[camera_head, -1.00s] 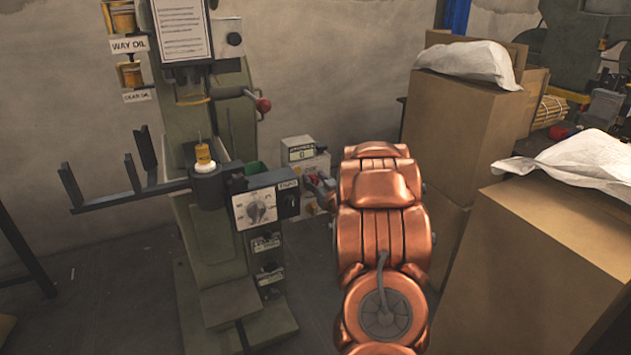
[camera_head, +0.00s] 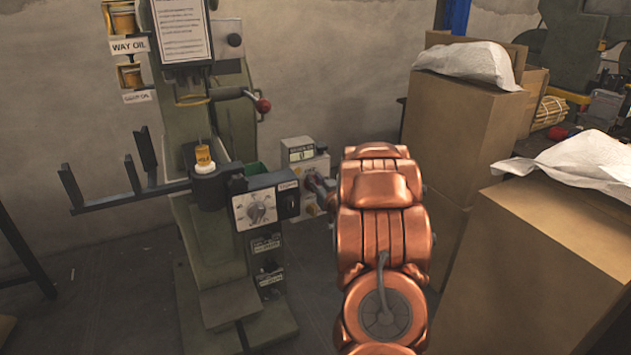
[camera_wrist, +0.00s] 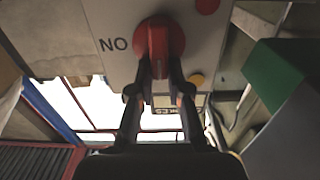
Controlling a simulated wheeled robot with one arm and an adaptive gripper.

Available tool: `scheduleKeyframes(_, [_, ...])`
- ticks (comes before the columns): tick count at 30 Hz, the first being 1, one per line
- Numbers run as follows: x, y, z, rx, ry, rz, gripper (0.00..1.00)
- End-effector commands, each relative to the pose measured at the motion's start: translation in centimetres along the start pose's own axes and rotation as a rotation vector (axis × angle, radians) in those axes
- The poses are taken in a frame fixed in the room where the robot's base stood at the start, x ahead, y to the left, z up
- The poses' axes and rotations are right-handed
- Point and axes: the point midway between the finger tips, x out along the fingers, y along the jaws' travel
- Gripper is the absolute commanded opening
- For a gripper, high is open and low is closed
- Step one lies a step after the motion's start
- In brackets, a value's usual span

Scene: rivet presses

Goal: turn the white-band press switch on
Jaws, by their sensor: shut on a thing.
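The press (camera_head: 215,240) is a green machine on the left in the head view, with a yellow cylinder (camera_head: 204,156) on a pale ring at its table. A grey switch box (camera_head: 303,155) stands just behind and right of it. In the wrist view, a red rotary switch (camera_wrist: 158,32) sits on the pale box face (camera_wrist: 115,62), beside upside-down lettering that reads as "ON". My gripper (camera_wrist: 159,70) is shut on the red switch, one finger on each side. In the head view my gripper (camera_head: 320,187) reaches the box from the right, and my wrist partly hides it.
A control panel with a dial (camera_head: 257,208) juts from the press, left of my gripper. A red-knobbed lever (camera_head: 262,105) sits above. Tall cardboard boxes (camera_head: 460,125) crowd my arm's right side. A dark rack (camera_head: 130,195) extends left.

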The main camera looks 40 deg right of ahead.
Motion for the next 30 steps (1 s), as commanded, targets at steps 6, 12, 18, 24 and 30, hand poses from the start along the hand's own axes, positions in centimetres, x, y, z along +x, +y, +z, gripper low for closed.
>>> scheduleKeyframes(6, [0.0, 0.2, -0.2, 0.065, -0.002, 0.002, 0.00])
scheduleKeyframes(12, [0.0, 0.6, -0.5, 0.199, -0.002, 0.003, 0.00])
scheduleKeyframes(18, [0.0, 1.0, -0.3, 0.381, -0.003, 0.003, 0.00])
scheduleKeyframes(24, [0.0, 1.4, 0.1, 0.573, -0.003, 0.003, 0.00])
scheduleKeyframes(30, [-0.1, 1.7, 0.4, 0.762, -0.002, 0.003, 0.00])
